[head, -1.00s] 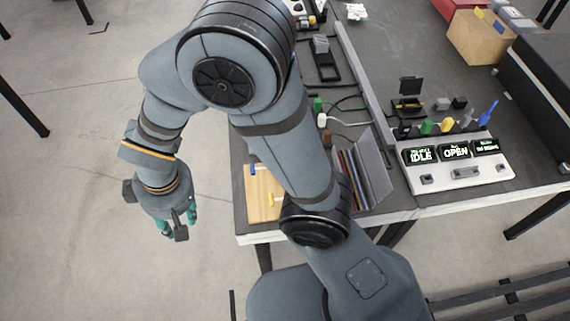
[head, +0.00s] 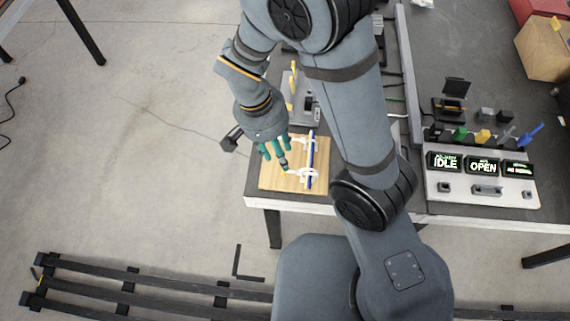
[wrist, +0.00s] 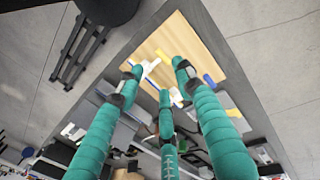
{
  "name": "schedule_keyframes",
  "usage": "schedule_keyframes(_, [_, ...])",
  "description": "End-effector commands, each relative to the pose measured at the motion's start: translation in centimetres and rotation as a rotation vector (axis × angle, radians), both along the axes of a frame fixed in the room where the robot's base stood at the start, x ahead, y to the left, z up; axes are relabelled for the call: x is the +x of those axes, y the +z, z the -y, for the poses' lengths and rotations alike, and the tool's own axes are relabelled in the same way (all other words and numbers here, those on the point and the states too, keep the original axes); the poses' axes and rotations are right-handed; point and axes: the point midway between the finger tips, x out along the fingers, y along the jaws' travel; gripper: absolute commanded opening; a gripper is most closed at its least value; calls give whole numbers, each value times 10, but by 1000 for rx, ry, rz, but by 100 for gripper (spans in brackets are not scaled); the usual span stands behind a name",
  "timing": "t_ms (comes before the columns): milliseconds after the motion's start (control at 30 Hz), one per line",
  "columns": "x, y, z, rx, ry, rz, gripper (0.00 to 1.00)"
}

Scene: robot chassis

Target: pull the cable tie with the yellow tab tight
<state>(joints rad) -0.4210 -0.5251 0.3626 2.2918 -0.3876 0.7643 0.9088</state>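A wooden board (head: 268,183) lies at the table's front left corner. A blue bar (head: 311,158) runs across it, with white cable ties (head: 303,174) beside it. My three-fingered teal gripper (head: 277,157) hangs over the board's left part, left of the bar. In the head view I cannot make out the yellow tab; the fingers may hide it. In the wrist view, the board (wrist: 190,42) lies beyond the spread fingers (wrist: 160,84). Contact is unclear.
A console (head: 480,190) with lit IDLE and OPEN displays stands on the table to the right. A grey stand with yellow parts (head: 291,88) is behind the board. My arm covers the table's middle. Open floor (head: 150,180) lies to the left.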

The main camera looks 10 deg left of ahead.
Motion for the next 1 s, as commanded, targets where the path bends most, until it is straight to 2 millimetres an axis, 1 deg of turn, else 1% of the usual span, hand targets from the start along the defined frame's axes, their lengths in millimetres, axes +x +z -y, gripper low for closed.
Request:
schedule_keyframes(33, [-1, -12, 3, -5, 0, -4, 36])
schedule_keyframes(200, [-1, -42, 9, -4, 0, -3, 36])
schedule_keyframes(300, [0, -55, 11, -3, 2, -2, 36])
schedule_keyframes(400, [0, -64, 12, -1, 3, -1, 36])
schedule_keyframes(533, [0, -68, 13, 2, 3, -1, 36])
schedule_keyframes(767, [0, -68, 13, 2, 2, 1, 36])
schedule_keyframes(1000, [0, -68, 13, 2, 2, 1, 23])
